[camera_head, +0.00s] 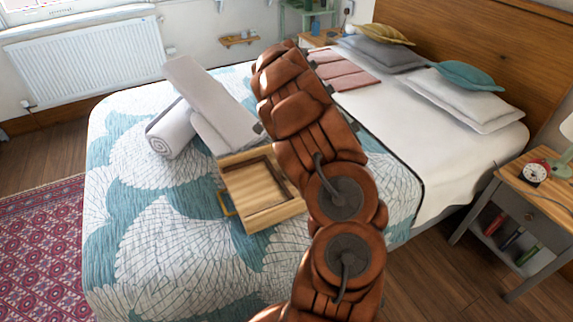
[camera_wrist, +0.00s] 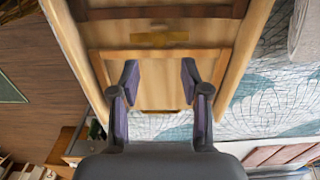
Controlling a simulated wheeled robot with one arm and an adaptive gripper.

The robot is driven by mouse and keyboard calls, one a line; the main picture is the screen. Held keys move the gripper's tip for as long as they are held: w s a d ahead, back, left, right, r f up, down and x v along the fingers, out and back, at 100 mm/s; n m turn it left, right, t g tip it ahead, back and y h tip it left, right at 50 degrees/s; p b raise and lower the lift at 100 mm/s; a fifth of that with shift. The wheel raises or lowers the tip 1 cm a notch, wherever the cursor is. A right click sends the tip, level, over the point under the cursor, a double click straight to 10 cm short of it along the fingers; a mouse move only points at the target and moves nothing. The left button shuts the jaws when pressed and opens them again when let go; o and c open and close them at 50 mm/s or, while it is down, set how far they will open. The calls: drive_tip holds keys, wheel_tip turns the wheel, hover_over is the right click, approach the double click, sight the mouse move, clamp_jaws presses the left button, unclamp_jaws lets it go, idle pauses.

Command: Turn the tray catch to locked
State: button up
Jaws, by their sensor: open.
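The tray's pale wood frame (camera_wrist: 240,60) fills much of the wrist view. A blurred brass-coloured piece (camera_wrist: 158,39) sits on the wood there; I cannot tell whether it is the catch or how it is set. My gripper (camera_wrist: 160,76) is open and empty, its two dark fingers over the tray's wood, short of the brass piece in the picture. In the head view my arm covers the tray's right part, and my gripper cannot be made out.
A rolled grey towel (camera_head: 170,132) and a folded grey one (camera_head: 222,125) lie on the quilt behind the tray. Pillows (camera_head: 465,98) lie at the headboard. A nightstand (camera_head: 535,190) with a red clock (camera_head: 536,171) stands at the right. The quilt left of the tray is clear.

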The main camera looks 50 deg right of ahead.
drive_tip(key=shift+f+p, duration=0.85)
drive_tip(key=shift+f, duration=2.75)
clamp_jaws()
